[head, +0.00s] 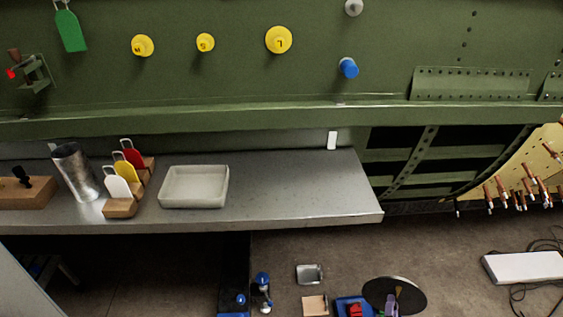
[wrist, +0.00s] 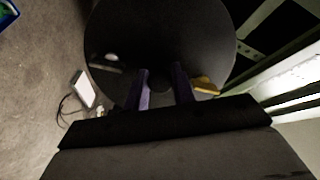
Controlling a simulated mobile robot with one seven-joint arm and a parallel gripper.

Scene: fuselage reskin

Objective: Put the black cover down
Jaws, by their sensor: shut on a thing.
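The black cover is a round dark disc (head: 408,290) low in the head view, right of centre. In the wrist view the cover (wrist: 200,35) fills the upper middle, face on to the camera. My gripper's purple fingers (wrist: 163,85) are shut on a small dark knob at the middle of the cover. In the head view my gripper (head: 391,300) shows as a small purple shape in front of the disc. The cover is held tilted, with the floor seen beyond it. The knob itself is mostly hidden between the fingers.
A grey shelf (head: 290,190) carries a pale empty tray (head: 194,187), a metal cup (head: 75,172) and coloured tags in wooden blocks (head: 120,208). Its right end is bare. A white box (head: 525,266) with cables lies on the floor at right. Copper-coloured pins (head: 528,184) stick out above it.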

